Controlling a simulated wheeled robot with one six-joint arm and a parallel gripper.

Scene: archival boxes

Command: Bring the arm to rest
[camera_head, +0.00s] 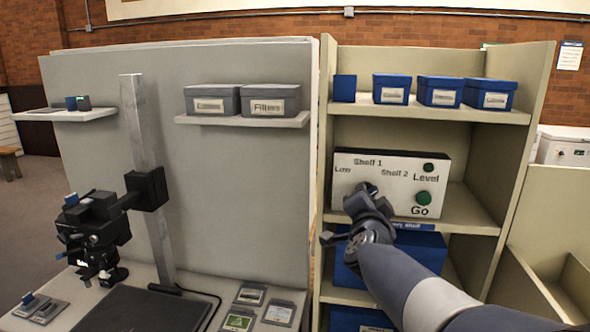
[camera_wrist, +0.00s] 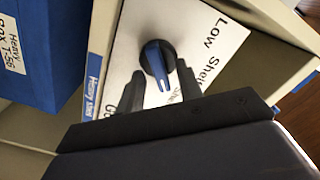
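My arm (camera_head: 405,275) reaches in from the lower right in the head view, with my gripper (camera_head: 362,195) in front of the left part of a white control panel (camera_head: 388,168). In the wrist view my gripper (camera_wrist: 159,70) has its two dark fingers apart, one on each side of a blue knob (camera_wrist: 156,60) on the panel. Gaps show between the fingers and the knob, and nothing is held. The knob's white-marked pointer lies between the fingers. In the head view my gripper hides most of the knob.
The panel, with green Level (camera_head: 428,167) and Go (camera_head: 424,198) buttons, sits in a shelf unit (camera_head: 465,215). Small blue boxes (camera_head: 440,91) stand above, and a large blue box (camera_head: 425,250) below. A copy stand (camera_head: 150,190) is at left.

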